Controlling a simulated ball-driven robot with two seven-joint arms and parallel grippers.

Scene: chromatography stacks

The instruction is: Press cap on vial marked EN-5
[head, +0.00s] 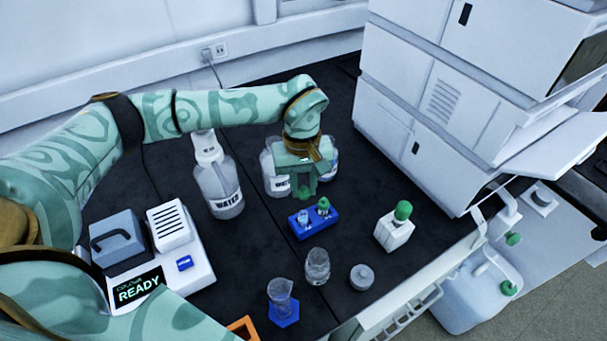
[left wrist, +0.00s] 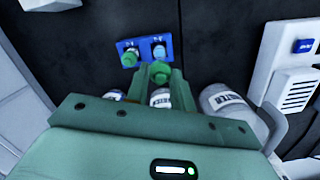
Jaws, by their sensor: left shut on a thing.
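My left gripper (head: 303,190) is shut on a green cap, which shows between its fingertips in the left wrist view (left wrist: 160,72). It hangs just behind and above a small blue rack (head: 299,231) on the dark bench. The rack holds two vials. The left vial (head: 303,217) in the head view is uncapped; it also shows in the left wrist view (left wrist: 159,52). The right vial (head: 324,208) has a green cap on; it also shows in the left wrist view (left wrist: 131,57). The rack's labels are too small to read. My right gripper is not in view.
A glass jar (head: 317,266), a grey lid (head: 362,277) and a beaker (head: 280,292) stand in front. Water bottles (head: 219,190) stand behind and left. The white instrument stack (head: 450,90) rises at right.

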